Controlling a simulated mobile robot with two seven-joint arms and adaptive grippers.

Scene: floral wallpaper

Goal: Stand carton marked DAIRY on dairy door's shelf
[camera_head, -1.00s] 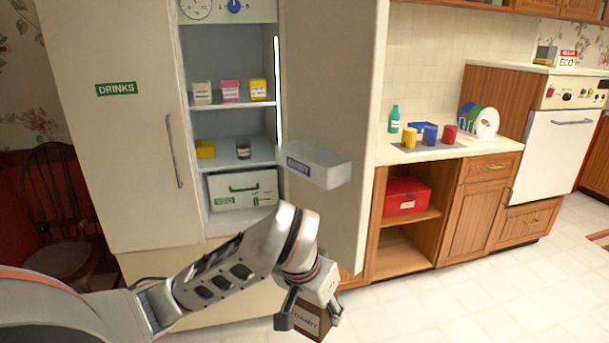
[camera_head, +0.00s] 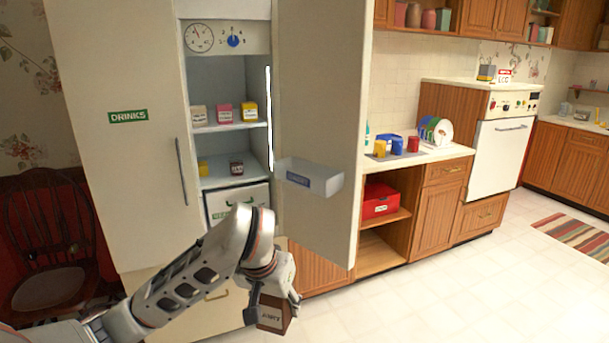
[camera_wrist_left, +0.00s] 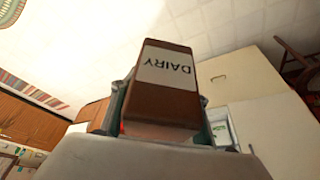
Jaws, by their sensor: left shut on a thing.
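The brown carton with a white DAIRY label (camera_head: 273,313) is held by my left gripper (camera_head: 270,298), low in front of the fridge. In the left wrist view the carton (camera_wrist_left: 168,98) sits between the two fingers, its label upside down. The dairy door's shelf (camera_head: 310,178) is a pale bin with a blue label on the inner side of the open fridge door (camera_head: 318,90). The carton is below and to the left of this shelf, apart from it. The shelf's inside is mostly hidden. My right gripper is not in view.
The fridge shelves hold small cartons (camera_head: 225,113) and a dark jar (camera_head: 236,168), above a VEG drawer (camera_head: 236,200). The DRINKS door (camera_head: 120,150) is shut. A counter (camera_head: 440,154) with cups and plates stands to the right.

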